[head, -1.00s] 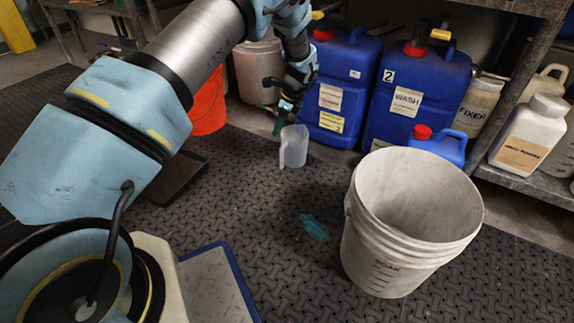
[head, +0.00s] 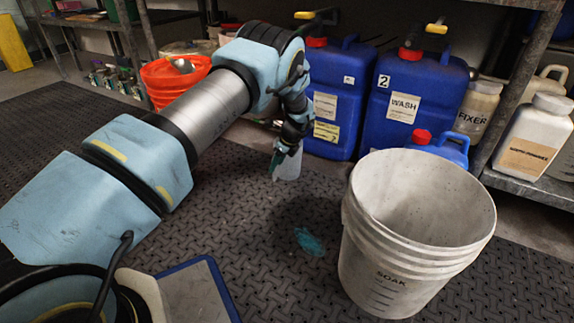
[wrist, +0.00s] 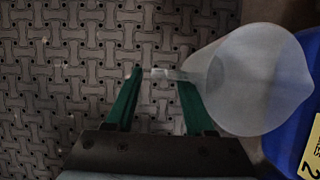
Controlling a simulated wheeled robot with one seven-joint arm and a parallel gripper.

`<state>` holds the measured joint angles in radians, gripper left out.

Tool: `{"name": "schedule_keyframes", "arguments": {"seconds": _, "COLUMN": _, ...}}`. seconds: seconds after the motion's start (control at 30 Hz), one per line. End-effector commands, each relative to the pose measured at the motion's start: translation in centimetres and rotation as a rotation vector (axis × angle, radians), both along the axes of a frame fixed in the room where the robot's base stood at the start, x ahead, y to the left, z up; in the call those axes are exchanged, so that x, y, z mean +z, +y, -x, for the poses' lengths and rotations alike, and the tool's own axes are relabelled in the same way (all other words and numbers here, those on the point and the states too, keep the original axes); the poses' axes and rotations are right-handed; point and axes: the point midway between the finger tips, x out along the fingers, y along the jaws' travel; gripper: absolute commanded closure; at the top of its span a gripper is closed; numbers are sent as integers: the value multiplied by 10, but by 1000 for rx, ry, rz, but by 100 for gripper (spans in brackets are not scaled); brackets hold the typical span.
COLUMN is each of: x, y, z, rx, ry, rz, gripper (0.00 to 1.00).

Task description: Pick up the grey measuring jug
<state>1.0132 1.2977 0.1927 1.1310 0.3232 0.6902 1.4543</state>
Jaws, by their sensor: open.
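The grey measuring jug (head: 289,166) is pale and translucent and stands on the dark mat. It is partly hidden behind my gripper in the head view. In the wrist view its round body (wrist: 262,82) is on the right, and its handle reaches left between my green fingers. My gripper (head: 278,164) is down at the jug, and in the wrist view (wrist: 160,75) its fingers are apart on either side of the handle. I cannot tell whether either finger touches the jug.
A large white SOAK bucket (head: 372,258) stands at the front right. Blue jerrycans (head: 405,110) stand behind the jug; a blue edge (wrist: 295,140) is close to it. An orange bucket (head: 165,75) is at the back left.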

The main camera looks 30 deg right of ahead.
Motion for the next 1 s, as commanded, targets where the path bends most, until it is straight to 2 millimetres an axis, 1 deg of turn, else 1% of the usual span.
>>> {"name": "schedule_keyframes", "arguments": {"seconds": 0.03, "x": -13, "y": 2, "z": -3, "rx": 2, "ry": 1, "rz": -1, "gripper": 46}}
{"name": "schedule_keyframes", "arguments": {"seconds": 0.1, "x": -24, "y": 4, "z": -7, "rx": 3, "ry": 0, "rz": -1, "gripper": 46}}
{"name": "schedule_keyframes", "arguments": {"seconds": 0.17, "x": -31, "y": 6, "z": -10, "rx": 2, "ry": 0, "rz": 0, "gripper": 46}}
{"name": "schedule_keyframes", "arguments": {"seconds": 0.23, "x": -33, "y": 6, "z": -12, "rx": 1, "ry": 0, "rz": 0, "gripper": 46}}
{"name": "schedule_keyframes", "arguments": {"seconds": 0.43, "x": -32, "y": 6, "z": -12, "rx": 1, "ry": 0, "rz": 0, "gripper": 46}}
{"name": "schedule_keyframes", "arguments": {"seconds": 0.47, "x": -32, "y": 6, "z": -12, "rx": 1, "ry": 0, "rz": 0, "gripper": 48}}
{"name": "schedule_keyframes", "arguments": {"seconds": 0.9, "x": -32, "y": 6, "z": -12, "rx": 1, "ry": 0, "rz": 0, "gripper": 98}}
{"name": "schedule_keyframes", "arguments": {"seconds": 0.93, "x": -32, "y": 6, "z": -12, "rx": 1, "ry": 0, "rz": 0, "gripper": 100}}
{"name": "schedule_keyframes", "arguments": {"seconds": 1.0, "x": -32, "y": 6, "z": -12, "rx": 1, "ry": 0, "rz": 0, "gripper": 100}}
